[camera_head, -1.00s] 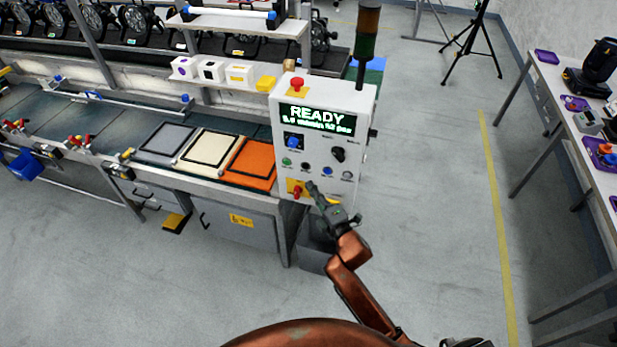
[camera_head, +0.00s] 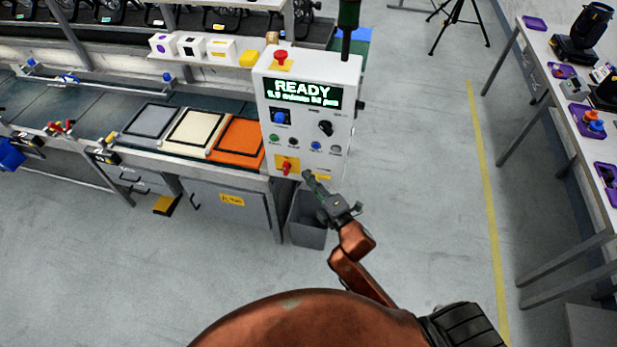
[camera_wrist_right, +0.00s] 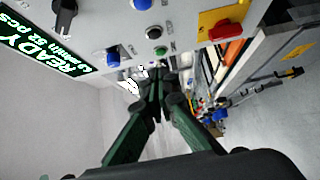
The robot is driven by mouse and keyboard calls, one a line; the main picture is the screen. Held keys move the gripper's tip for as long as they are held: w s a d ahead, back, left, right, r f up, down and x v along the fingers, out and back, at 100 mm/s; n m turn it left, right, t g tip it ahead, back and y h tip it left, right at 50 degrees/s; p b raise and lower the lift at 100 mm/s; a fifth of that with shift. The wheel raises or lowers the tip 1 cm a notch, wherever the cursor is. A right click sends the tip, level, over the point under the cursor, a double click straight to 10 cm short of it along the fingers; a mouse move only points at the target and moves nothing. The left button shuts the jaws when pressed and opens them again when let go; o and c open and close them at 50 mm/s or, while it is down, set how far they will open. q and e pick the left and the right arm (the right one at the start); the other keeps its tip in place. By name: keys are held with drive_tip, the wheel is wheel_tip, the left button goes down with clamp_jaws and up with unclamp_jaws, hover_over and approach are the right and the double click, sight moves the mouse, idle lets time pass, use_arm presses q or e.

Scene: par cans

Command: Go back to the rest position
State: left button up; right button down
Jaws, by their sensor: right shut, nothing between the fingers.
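My right gripper (camera_head: 316,184) is shut and empty. In the head view it shows just below the lower edge of the white control box (camera_head: 304,104), close to the red switch on a yellow plate (camera_head: 287,166). I cannot tell whether it touches the box. In the right wrist view my gripper fingers (camera_wrist_right: 158,84) are together in front of the panel (camera_wrist_right: 185,15), and the red switch (camera_wrist_right: 226,31) is to their right. The box's screen (camera_head: 300,92) reads READY. My left gripper is not in view.
A grey bin (camera_head: 307,222) stands under the box. The conveyor bench holds grey, cream and orange mats (camera_head: 238,146) to the left. A table (camera_head: 548,112) with purple trays runs along the right. The floor between, with a yellow line (camera_head: 482,170), is clear.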

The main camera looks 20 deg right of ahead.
idle(0.3)
drive_tip(key=s+d+f+m+g+h, duration=0.1)
drive_tip(key=d+f+m+g, duration=0.1)
drive_tip(key=f, duration=0.9)
drive_tip(key=d+f+m+g+h, duration=0.1)
drive_tip(key=d+f+m+g, duration=0.1)
drive_tip(key=f, duration=0.8)
drive_tip(key=s+d+f+m+g, duration=0.1)
drive_tip(key=s+d+f+m, duration=0.15)
drive_tip(key=f, duration=0.45)
drive_tip(key=s+d+f+m+g+h, duration=0.1)
drive_tip(key=s+f+g, duration=0.1)
drive_tip(key=s+f, duration=0.35)
drive_tip(key=s+d+f+m+g, duration=0.1)
drive_tip(key=s+f+m, duration=0.1)
drive_tip(key=f, duration=0.7)
drive_tip(key=s+d+f+m+g+h, duration=0.1)
drive_tip(key=s+d+f+m+g, duration=0.15)
drive_tip(key=s+f, duration=1)
drive_tip(key=s+d+f+m+g, duration=0.1)
drive_tip(key=s+f+m+g, duration=0.3)
drive_tip(key=s+f, duration=0.85)
drive_tip(key=s+m+g, duration=0.2)
drive_tip(key=s+m, duration=0.1)
drive_tip(key=s, duration=1.5)
drive_tip(key=shift+s+d+f, duration=0.15)
drive_tip(key=shift+d+f, duration=0.05)
drive_tip(key=shift+d, duration=0.05)
